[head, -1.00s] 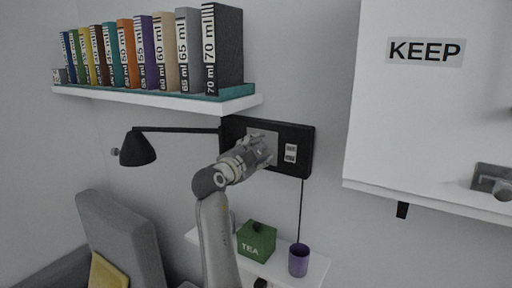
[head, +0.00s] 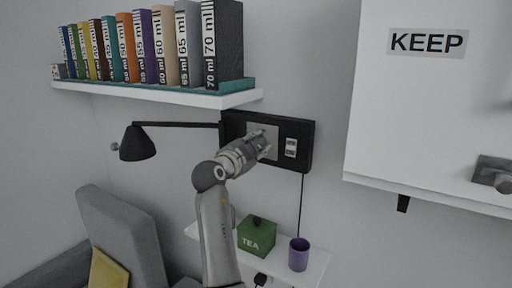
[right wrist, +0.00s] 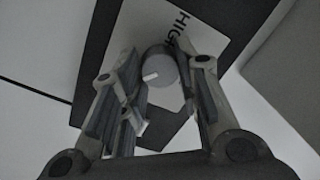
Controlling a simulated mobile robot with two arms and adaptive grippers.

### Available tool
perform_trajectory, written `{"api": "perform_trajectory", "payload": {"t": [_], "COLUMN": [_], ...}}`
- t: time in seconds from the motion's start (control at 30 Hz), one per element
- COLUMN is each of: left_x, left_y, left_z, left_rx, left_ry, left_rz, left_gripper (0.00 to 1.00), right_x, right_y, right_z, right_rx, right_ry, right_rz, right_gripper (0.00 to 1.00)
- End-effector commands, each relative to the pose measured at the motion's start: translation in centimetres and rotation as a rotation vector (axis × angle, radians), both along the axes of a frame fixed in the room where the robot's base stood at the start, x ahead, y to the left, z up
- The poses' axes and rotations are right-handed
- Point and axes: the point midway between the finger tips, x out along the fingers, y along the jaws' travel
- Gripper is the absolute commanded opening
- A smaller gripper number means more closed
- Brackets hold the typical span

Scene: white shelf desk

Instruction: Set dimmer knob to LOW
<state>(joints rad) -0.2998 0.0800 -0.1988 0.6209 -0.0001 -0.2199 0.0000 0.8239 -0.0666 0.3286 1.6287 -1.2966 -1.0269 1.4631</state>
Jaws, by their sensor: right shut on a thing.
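The dimmer knob (right wrist: 161,70) is a round grey knob with a white pointer mark, seen in the right wrist view. It sits on a light plate (right wrist: 140,22), where the word HIGH shows beside it; no LOW label is visible. The pointer faces the lower left of that picture, away from HIGH. My right gripper (right wrist: 165,82) has its fingers on both sides of the knob and is shut on it. In the head view the right gripper (head: 265,144) is at the black wall panel (head: 308,142) and covers the knob. My left gripper is not in view.
A shelf (head: 170,94) with several labelled books is above left of the panel. A black lamp (head: 138,144) hangs left. Below are a green TEA box (head: 257,238) and a purple cup (head: 299,255). A white cabinet (head: 420,110) marked KEEP stands right.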

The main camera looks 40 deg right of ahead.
Motion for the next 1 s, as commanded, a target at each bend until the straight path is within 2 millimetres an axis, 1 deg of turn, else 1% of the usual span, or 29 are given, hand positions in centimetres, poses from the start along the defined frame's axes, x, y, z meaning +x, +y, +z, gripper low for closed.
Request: {"api": "perform_trajectory", "payload": {"t": [0.2,0.43,0.67,1.0], "left_x": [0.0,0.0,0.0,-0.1], "left_y": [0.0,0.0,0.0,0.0], "left_z": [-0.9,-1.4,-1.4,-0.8], "left_rx": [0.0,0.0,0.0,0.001], "left_ry": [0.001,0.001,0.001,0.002], "left_rz": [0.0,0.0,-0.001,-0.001], "left_gripper": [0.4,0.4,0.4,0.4], "right_x": [0.0,0.0,0.1,0.2], "right_y": [0.0,0.0,0.0,0.1], "right_z": [-0.1,0.0,0.2,0.3], "right_rx": [-0.042,-0.102,-0.164,-0.255], "right_ry": [0.151,0.36,0.57,0.882], "right_rz": [-0.001,-0.001,-0.001,-0.001], "right_gripper": [0.06,0.06,0.06,0.06]}}
